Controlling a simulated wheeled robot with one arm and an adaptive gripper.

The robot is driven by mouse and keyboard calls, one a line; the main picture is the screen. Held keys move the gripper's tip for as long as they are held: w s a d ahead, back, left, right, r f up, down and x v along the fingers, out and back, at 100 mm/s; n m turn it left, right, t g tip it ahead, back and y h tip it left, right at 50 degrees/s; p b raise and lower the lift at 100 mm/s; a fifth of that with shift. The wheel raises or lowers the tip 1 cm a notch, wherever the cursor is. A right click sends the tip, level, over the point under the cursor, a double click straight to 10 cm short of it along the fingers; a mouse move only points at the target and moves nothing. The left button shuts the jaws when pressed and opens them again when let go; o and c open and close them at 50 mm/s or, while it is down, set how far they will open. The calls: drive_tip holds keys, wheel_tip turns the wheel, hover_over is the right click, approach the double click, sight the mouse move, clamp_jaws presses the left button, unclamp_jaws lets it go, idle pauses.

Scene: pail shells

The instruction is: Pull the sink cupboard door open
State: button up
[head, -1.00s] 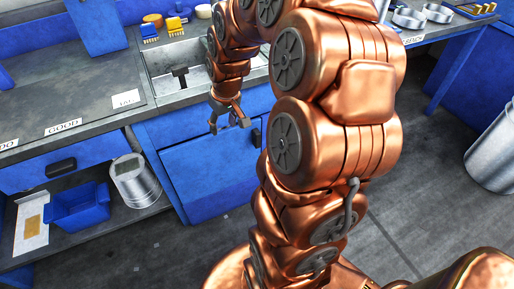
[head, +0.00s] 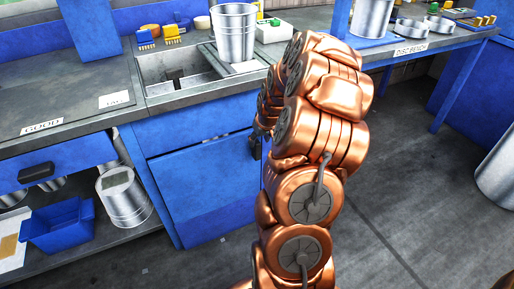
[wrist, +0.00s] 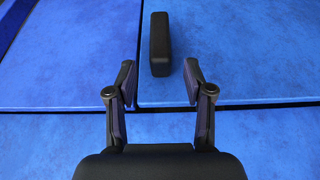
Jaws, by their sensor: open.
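The sink cupboard door (head: 205,185) is a blue panel under the sink and looks shut. Its dark upright handle (wrist: 159,45) is in the wrist view, close to the seam at the door's edge. My gripper (wrist: 160,80) is open and empty there, with one finger on each side of the handle's line. The handle's near end lies about level with the fingertips in the picture; I cannot tell whether it is between them in depth. In the head view my arm hides most of the gripper by the door's upper right corner.
The sink (head: 180,75) and a metal pail (head: 234,35) are on the counter above. Open grey floor (head: 400,170) lies right of my arm.

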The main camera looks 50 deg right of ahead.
sight(258, 143)
drive_tip(key=shift+x, duration=2.95)
drive_tip(key=shift+c, duration=0.4)
clamp_jaws()
